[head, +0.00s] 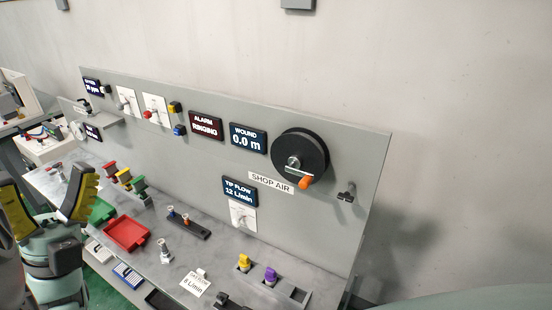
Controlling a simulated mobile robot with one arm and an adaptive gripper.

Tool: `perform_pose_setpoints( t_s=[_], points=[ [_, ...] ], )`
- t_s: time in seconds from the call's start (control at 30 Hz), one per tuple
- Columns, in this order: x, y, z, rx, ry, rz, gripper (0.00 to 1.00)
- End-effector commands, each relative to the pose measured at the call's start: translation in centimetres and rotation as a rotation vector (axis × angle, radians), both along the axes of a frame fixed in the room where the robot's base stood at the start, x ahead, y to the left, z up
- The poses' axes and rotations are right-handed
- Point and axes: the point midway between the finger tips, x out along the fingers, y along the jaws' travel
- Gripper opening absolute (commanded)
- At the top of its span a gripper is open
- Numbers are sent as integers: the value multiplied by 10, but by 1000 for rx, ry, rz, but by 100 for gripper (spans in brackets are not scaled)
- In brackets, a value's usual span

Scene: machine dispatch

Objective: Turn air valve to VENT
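No control with a readable VENT mark shows, so I cannot tell for sure which one is the air valve. A SHOP AIR label (271,182) is on the grey upright panel. A small dark fitting with a handle (346,193) sticks out of the panel to its right. A white plate with a small lever (243,216) is under the TIP FLOW display (240,190), which reads 12 L/min. My gripper (48,182) is at the lower left, its yellow and black fingers spread wide and empty. It is well apart from these controls.
A black reel (300,157) with an orange crank knob is on the panel. The ALARM display (206,126) reads RINGING; the WOUND display (248,138) reads 0.0 m. A red tray (126,233), a dark strip (188,223) and yellow and purple pieces (270,275) occupy the bench.

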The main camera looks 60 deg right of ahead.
Motion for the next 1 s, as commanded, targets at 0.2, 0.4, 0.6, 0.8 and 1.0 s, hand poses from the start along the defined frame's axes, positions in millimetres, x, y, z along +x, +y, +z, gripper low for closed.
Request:
perform_pose_setpoints(
  t_s=[0.2,0.4,0.6,0.8,1.0],
  points=[
    [12,-65,-106,245,-86,42,66],
    [20,-116,-189,450,-211,115,66],
    [29,-160,-274,632,-378,213,66],
    [42,-196,-356,785,-579,337,66],
    [59,-227,-432,904,-804,485,66]
  ],
)
